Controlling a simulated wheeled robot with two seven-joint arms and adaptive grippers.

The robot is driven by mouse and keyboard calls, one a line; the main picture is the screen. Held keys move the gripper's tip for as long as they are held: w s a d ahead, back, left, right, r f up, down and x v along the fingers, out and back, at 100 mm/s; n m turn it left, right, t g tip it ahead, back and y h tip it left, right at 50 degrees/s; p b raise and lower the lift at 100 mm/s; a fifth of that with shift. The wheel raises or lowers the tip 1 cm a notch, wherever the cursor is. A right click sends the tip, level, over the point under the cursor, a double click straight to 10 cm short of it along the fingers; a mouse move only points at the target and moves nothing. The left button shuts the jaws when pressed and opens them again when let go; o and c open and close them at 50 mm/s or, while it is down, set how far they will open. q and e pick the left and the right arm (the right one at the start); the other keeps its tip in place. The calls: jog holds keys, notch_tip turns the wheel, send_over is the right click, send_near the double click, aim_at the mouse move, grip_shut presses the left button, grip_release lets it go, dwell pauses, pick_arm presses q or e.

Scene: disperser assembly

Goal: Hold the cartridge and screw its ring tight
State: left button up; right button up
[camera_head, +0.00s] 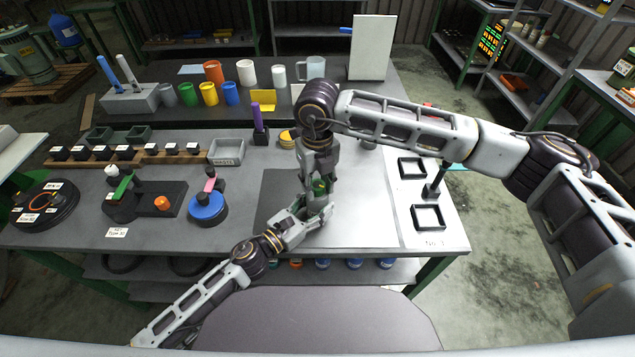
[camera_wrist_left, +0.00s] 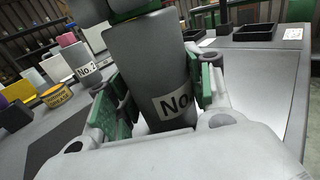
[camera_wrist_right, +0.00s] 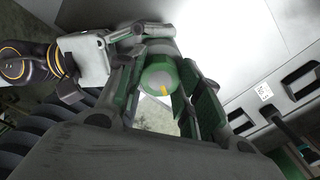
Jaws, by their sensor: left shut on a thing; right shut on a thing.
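The cartridge (camera_wrist_left: 150,75) is a grey cylinder with a white "No" label, its last part hidden. It stands roughly upright between the green pads of my left gripper (camera_wrist_left: 155,100), which is shut on its body. In the head view my left gripper (camera_head: 318,212) is low over the white board. My right gripper (camera_head: 319,186) points down from above, shut on the cartridge's green ring (camera_wrist_right: 160,78). The ring's round top shows a yellow mark in the right wrist view. Its green edge is partly visible at the top of the left wrist view. I cannot tell how tight it sits.
Black square frames (camera_head: 427,217) lie on the right of the table. A grey tray (camera_head: 227,151), a purple-handled tool (camera_head: 258,125) and a blue round base (camera_head: 207,206) stand to the left. Another grey cylinder labelled "No.2" (camera_wrist_left: 80,58) stands behind the cartridge.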

aim_at(317, 184)
dwell(0.4)
jog(key=shift+w, duration=0.1)
jog(key=o, duration=1)
jog(key=shift+r, duration=0.1)
jog(key=shift+r, duration=5.9)
pick_arm(q)
jog(key=o, duration=1.5)
jog(key=shift+c, duration=0.2)
